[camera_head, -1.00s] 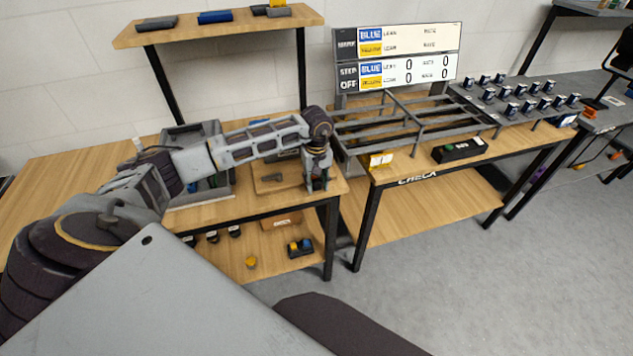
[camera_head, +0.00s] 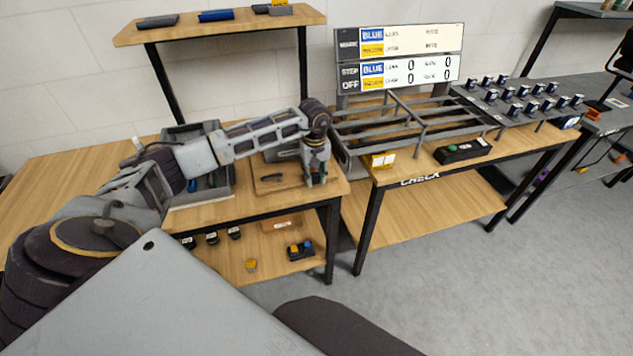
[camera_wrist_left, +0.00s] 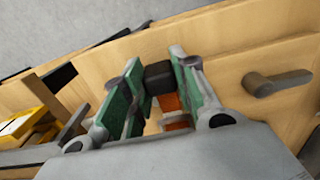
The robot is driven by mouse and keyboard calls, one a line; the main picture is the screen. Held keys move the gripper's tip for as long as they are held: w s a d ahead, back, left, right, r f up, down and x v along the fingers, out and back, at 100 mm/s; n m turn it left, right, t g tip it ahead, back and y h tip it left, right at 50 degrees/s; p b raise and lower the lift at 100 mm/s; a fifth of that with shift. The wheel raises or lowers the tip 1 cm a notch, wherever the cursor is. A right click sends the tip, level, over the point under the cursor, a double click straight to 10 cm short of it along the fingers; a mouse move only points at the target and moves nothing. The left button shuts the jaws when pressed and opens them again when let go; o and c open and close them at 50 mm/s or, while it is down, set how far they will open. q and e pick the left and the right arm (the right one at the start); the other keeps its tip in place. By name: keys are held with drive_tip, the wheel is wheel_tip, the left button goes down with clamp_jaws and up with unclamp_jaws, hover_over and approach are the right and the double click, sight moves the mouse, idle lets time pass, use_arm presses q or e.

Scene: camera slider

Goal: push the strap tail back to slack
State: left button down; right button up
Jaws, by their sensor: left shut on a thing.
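My left gripper (camera_head: 315,182) points down at the right end of the left workbench, beside a light wooden board. In the left wrist view its two green-padded fingers (camera_wrist_left: 158,92) are close around a dark block (camera_wrist_left: 159,75) with orange pieces below it. The orange piece (camera_wrist_left: 177,122) seems to be the strap tail, but the fingers hide much of it, and I cannot tell how taut it is. My right gripper is not in view.
A wooden board (camera_head: 268,188) with a dark handle (camera_head: 271,179) lies left of the gripper. A grey bin (camera_head: 212,198) stands further left. The floor in front is clear.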

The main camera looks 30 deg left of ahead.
use_arm(q)
drive_tip(key=shift+w+a+r, duration=0.1)
drive_tip(key=shift+w+a, duration=0.05)
drive_tip(key=c, duration=1.5)
unclamp_jaws()
drive_tip(key=o, duration=0.4)
drive_tip(key=shift+w, duration=0.1)
drive_tip(key=shift+r, duration=0.7)
wheel_tip(320, 180, up, 10)
drive_tip(key=shift+r, duration=0.25)
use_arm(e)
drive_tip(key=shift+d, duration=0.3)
